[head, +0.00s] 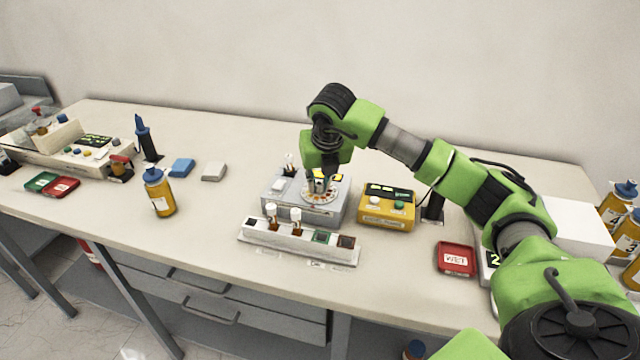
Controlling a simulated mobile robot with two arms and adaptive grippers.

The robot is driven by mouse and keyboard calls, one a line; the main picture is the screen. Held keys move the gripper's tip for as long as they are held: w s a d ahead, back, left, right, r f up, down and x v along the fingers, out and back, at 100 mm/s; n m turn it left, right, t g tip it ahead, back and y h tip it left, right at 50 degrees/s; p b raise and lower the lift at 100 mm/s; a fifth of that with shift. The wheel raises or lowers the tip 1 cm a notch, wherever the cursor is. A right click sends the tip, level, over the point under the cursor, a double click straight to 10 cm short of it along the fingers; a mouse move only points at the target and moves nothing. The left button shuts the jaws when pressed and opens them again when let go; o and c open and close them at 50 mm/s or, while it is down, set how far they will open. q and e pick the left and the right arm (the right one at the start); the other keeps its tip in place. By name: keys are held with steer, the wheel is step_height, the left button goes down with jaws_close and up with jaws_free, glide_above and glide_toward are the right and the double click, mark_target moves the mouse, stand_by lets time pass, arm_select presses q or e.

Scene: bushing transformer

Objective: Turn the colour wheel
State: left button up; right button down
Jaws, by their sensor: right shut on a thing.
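The colour wheel (336,194) is a pale disc with coloured marks around its rim, set on top of a grey box (335,215) at the middle of the bench. My right arm reaches over from the right, and my right gripper (320,187) points down onto the wheel. It is shut on the middle of the wheel; the gripper hides the part it grips and some of the disc. My left gripper is not in view.
A white rack (300,246) with vials stands just in front of the grey box. A yellow meter (387,207) is close on its right.

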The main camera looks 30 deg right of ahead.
steer(key=shift+r, duration=0.1)
stand_by(0.4)
steer(key=c, duration=1.9)
jaws_free()
steer(key=v, duration=1.2)
steer(key=shift+a, duration=0.1)
